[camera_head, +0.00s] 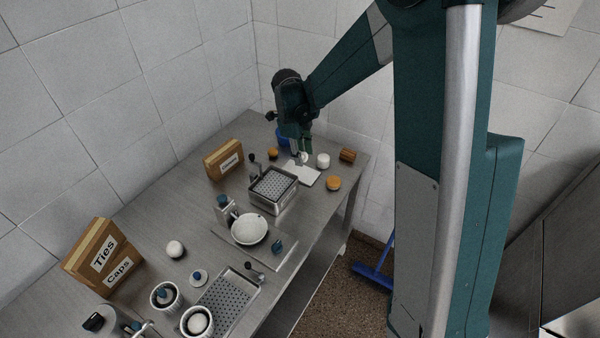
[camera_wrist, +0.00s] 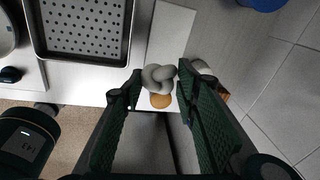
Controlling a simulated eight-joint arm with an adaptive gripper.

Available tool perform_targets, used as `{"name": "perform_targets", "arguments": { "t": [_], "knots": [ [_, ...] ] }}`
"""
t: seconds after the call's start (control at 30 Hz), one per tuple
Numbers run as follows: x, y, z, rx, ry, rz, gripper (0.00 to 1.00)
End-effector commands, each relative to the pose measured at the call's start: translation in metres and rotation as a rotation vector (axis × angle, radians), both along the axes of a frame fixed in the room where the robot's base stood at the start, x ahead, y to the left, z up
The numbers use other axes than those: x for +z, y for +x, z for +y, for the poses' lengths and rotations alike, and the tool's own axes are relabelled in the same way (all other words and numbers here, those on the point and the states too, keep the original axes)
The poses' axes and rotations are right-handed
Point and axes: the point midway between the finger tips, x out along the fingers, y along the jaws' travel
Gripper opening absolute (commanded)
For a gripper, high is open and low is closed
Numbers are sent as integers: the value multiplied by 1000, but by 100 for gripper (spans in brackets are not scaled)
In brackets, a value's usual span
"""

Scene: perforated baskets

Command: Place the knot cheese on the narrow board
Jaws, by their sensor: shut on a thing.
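The knot cheese is a pale, twisted knot (camera_wrist: 158,78) between my fingertips in the wrist view. My gripper (camera_wrist: 160,82) is shut on it. In the head view my gripper (camera_head: 303,154) points down over the far end of the table, and the cheese is a small whitish shape at its tips. The narrow board is a pale flat strip (camera_wrist: 170,38) in the wrist view; it also shows in the head view (camera_head: 304,177) just below my gripper. I cannot tell how far the cheese is above the board.
A perforated tray (camera_head: 273,184) stands left of the board. Around it are an orange round piece (camera_head: 333,183), a white cylinder (camera_head: 323,160), a brown block (camera_head: 347,155) and a blue container (camera_head: 282,137). A cardboard box (camera_head: 223,159) stands behind. Several items fill the near table.

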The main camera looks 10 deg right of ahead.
Motion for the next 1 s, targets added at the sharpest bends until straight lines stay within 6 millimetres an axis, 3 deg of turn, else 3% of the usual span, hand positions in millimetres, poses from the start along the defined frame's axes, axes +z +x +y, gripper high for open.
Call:
{"name": "perform_targets", "arguments": {
  "t": [0.1,0.3,0.77,1.0],
  "knots": [
    [1,22,-1,16,-1,-1,19],
    [2,38,-2,31,-2,-1,19],
    [-1,40,-2,33,-1,-2,19],
    [-25,40,-2,33,-1,-2,19]
  ]
}}
